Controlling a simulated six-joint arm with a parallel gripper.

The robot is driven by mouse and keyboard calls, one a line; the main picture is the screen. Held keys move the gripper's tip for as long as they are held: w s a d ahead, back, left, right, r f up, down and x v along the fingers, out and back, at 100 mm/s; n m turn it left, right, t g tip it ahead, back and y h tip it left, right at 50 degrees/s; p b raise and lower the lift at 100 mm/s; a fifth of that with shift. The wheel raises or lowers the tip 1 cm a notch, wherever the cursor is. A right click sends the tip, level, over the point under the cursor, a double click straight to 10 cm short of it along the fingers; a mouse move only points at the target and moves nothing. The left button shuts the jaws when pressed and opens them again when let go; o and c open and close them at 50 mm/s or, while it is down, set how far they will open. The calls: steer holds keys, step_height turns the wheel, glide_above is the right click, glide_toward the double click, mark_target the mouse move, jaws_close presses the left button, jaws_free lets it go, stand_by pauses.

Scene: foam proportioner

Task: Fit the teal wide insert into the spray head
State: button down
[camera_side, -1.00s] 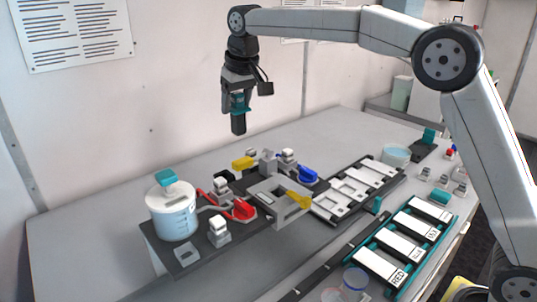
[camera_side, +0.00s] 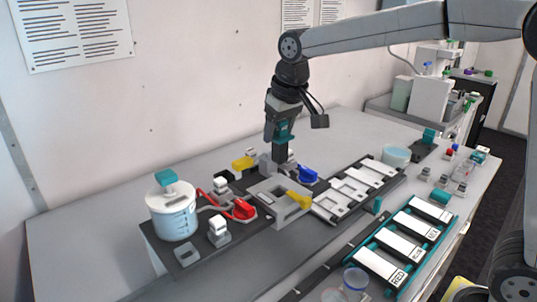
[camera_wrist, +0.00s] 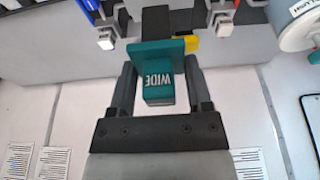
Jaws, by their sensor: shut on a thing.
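My gripper (camera_side: 282,150) is shut on the teal wide insert (camera_wrist: 160,85), marked "WIDE", with a finger on each side in the wrist view. The insert's wide teal flange (camera_wrist: 155,48) sticks out beyond the fingers. In the side view a teal patch (camera_side: 284,129) shows at the gripper, which points down over the back of the grey fixture (camera_side: 284,196). I cannot tell which part is the spray head; the gripper covers some of the area below it. Whether the insert touches anything is unclear.
Red (camera_side: 244,209), blue (camera_side: 308,174) and yellow (camera_side: 299,200) handles crowd the fixture. A white-lidded tank (camera_side: 172,212) stands left. A pale slotted rack (camera_side: 345,188) and a teal-railed card tray (camera_side: 392,252) lie right. The bench behind left is clear.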

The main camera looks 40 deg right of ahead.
mark_target(278, 160)
steer(key=shift+f, duration=1.3)
steer(key=shift+f, duration=0.1)
steer(key=shift+f, duration=2.05)
steer(key=shift+f, duration=0.25)
steer(key=shift+f, duration=0.65)
steer(key=shift+f, duration=0.2)
steer(key=shift+f, duration=2)
